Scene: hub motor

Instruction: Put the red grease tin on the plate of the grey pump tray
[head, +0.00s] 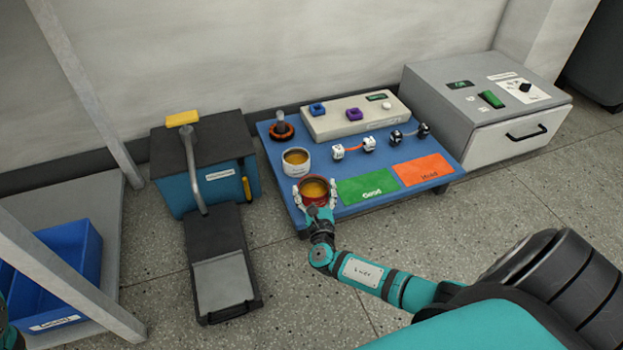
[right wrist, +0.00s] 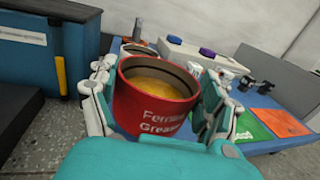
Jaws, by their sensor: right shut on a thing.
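The red grease tin (head: 313,197), open and filled with amber grease, is at the front left of the blue table. My right gripper (head: 316,192) is shut on it, with a finger on each side. In the right wrist view the tin (right wrist: 152,100) is upright between the fingers (right wrist: 155,105); its base is hidden, so I cannot tell whether it touches the table. The pump tray (head: 227,230) stands left of the table, with a bare light grey plate (head: 222,282) at its front end. My left gripper is not in view.
A white tin (head: 296,168) of similar grease stands behind the red one. The blue table (head: 345,207) also bears green (head: 368,188) and orange (head: 423,170) mats and small parts. The teal pump box (head: 205,180) rises behind the plate. A shelf with a blue bin (head: 60,265) is at far left.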

